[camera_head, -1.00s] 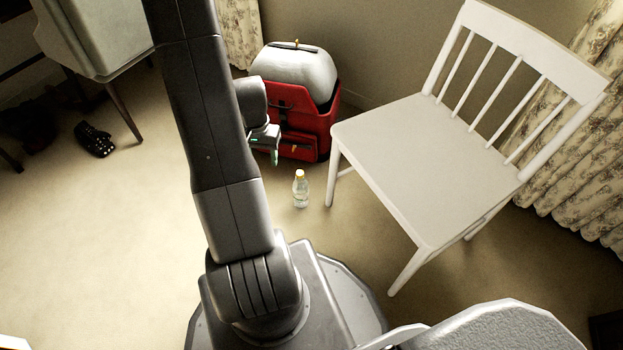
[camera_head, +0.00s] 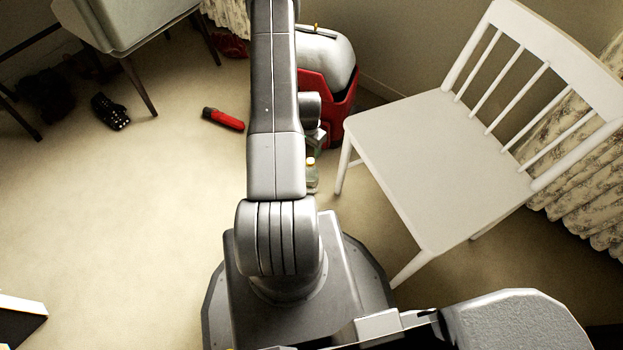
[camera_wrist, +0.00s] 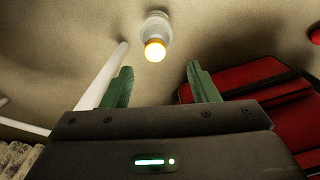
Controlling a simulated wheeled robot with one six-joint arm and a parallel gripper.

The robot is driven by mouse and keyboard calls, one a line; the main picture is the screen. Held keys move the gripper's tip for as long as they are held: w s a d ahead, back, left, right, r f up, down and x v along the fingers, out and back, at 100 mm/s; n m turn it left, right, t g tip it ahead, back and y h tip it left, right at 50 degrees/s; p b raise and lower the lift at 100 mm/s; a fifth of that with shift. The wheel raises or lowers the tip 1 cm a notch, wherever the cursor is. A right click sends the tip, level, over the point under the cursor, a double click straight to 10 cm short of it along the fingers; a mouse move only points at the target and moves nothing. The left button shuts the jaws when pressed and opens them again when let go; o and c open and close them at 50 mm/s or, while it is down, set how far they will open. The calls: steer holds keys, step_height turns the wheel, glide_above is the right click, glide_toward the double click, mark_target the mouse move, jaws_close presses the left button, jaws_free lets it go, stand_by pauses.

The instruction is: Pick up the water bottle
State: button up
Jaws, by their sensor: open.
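The water bottle (camera_head: 312,175) is clear with an orange-yellow cap and stands upright on the carpet, partly hidden behind my arm in the head view. In the wrist view the bottle (camera_wrist: 157,36) shows at the top, beyond and between the two green fingertips. My gripper (camera_wrist: 161,88) is open and empty, with its fingers apart from the bottle. In the head view my gripper (camera_head: 316,142) is mostly hidden behind my arm, close to the bottle.
A red suitcase (camera_head: 345,105) with a pale rounded thing on top stands behind the bottle. A white chair (camera_head: 435,140) is close on the right. A red cylinder (camera_head: 222,119) and a dark remote-like object (camera_head: 110,112) lie on the carpet.

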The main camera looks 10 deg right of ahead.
mark_target(311, 161)
step_height(311, 161, down, 3)
steer(key=shift+f, duration=0.1)
steer(key=f, duration=0.1)
steer(key=f+b, duration=0.1)
steer(key=f, duration=0.1)
steer(key=f+b, duration=0.1)
steer(key=f, duration=0.1)
steer(key=shift+s+d+f, duration=0.15)
steer(key=shift+s+d, duration=0.05)
steer(key=shift+s, duration=0.1)
jaws_close()
